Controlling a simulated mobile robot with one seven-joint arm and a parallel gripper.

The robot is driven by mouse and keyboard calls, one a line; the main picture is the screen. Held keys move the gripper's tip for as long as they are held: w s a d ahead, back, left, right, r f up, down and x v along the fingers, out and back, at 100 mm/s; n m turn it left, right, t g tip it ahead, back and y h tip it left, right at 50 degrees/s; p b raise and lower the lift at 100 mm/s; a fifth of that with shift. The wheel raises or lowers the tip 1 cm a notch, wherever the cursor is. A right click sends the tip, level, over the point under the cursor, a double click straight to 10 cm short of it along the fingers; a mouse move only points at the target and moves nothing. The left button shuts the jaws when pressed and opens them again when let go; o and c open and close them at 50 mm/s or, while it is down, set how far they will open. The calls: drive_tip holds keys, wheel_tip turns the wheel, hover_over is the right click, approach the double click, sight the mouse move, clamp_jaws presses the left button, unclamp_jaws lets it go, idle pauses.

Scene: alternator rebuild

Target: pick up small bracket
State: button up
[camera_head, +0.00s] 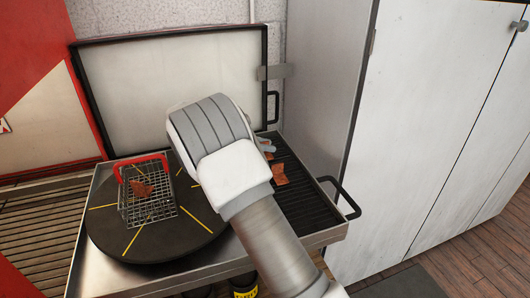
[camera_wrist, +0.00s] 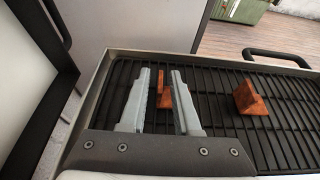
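Two rusty orange-brown brackets lie on the black slatted rack (camera_wrist: 225,72). In the wrist view one bracket (camera_wrist: 165,98) shows between and just beyond the fingertips of my gripper (camera_wrist: 161,72), partly hidden by the right finger. The other bracket (camera_wrist: 250,97) stands to the right, clear of the fingers. I cannot tell whether a finger touches the bracket.
A wire basket (camera_head: 150,212) with a red handle and a rusty piece (camera_head: 142,189) inside stands on a round black plate (camera_head: 105,233) at left. A raised lid (camera_head: 172,83) stands behind. A white cabinet (camera_head: 430,110) is at right. A black handle (camera_head: 341,197) sticks out.

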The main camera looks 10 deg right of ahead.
clamp_jaws()
idle(1.2)
